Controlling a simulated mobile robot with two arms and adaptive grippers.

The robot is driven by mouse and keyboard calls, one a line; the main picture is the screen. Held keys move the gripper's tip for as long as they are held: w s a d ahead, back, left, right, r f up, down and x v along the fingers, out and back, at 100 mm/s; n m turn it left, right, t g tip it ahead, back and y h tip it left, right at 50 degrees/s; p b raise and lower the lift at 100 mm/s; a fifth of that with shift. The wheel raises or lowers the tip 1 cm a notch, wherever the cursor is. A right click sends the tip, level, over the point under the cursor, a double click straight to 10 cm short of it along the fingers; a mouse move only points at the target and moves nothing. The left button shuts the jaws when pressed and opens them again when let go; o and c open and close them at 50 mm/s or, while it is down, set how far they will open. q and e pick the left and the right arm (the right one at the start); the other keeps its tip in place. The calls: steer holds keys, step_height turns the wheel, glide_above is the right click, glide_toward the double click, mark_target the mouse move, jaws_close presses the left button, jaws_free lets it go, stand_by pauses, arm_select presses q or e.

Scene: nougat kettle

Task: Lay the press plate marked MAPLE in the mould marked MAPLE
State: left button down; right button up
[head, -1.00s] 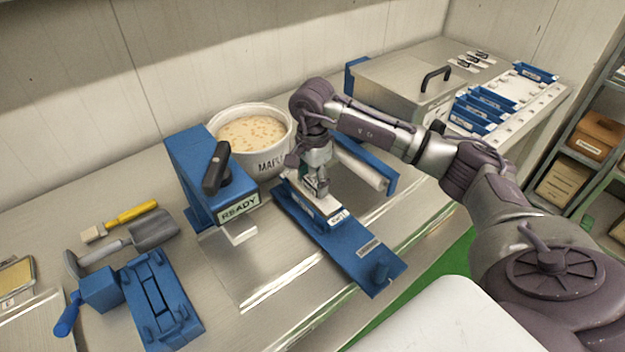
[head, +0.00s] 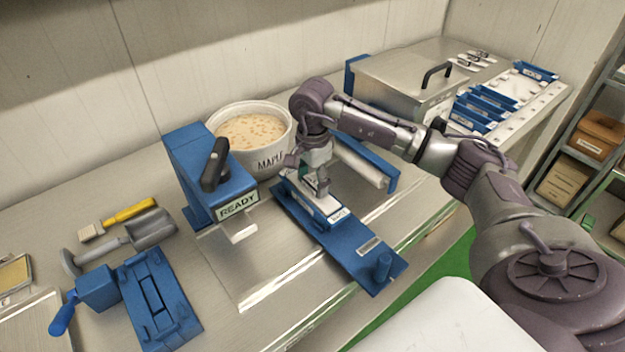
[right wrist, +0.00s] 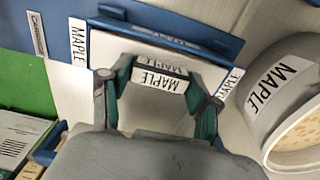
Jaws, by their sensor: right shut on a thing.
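My right gripper (head: 318,184) is shut on the upright handle of the press plate (right wrist: 160,79), whose white label reads MAPLE in the right wrist view. The plate's flat part is pale and lies at the opening of the blue mould (right wrist: 170,22); I cannot tell whether it is fully seated. The mould has white MAPLE labels at both ends and sits on the blue sliding base (head: 345,252) in the head view. The gripper hides part of plate and mould. My left gripper is not in view.
A white pot marked MAPLE (head: 270,160) with nougat stands just behind the gripper. The blue press marked READY (head: 205,175) stands to the left. A roller (head: 360,165) lies to the right. A steel box (head: 415,85) and blue moulds (head: 485,105) stand farther right.

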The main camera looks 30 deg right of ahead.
steer(key=shift+f+b, duration=0.2)
steer(key=shift+b, duration=0.15)
stand_by(0.3)
steer(key=o, duration=1.3)
steer(key=shift+c, duration=0.2)
steer(key=shift+o, duration=0.9)
steer(key=shift+r, duration=0.15)
steer(key=shift+r+p, duration=2.4)
steer(key=shift+r, duration=1.55)
steer(key=shift+f, duration=0.15)
